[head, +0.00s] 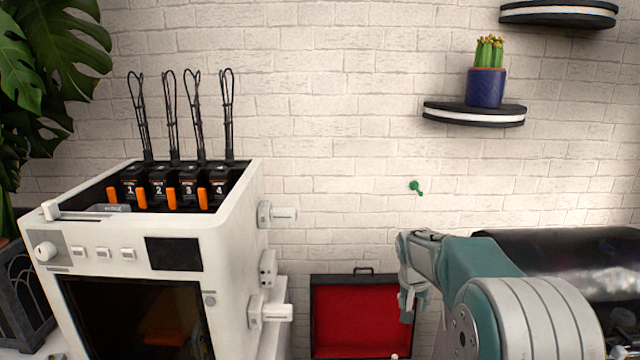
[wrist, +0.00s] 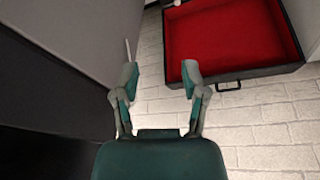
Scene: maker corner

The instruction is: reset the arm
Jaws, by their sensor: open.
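My arm, grey and teal, reaches in from the lower right of the head view. My gripper (head: 406,290) is at its end, in front of the white brick wall and beside the red-lined case. In the wrist view my gripper (wrist: 160,82) shows its two teal-tipped fingers spread apart, with nothing between them. The arm's far links are hidden from view.
A white machine (head: 235,235) with several numbered black cartridges stands at the left. An open black case (head: 360,315) with red lining, also in the wrist view (wrist: 225,40), is beside my gripper. A cactus pot (head: 486,88) stands on a wall shelf (head: 474,115). A small green object (head: 416,188) shows against the wall.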

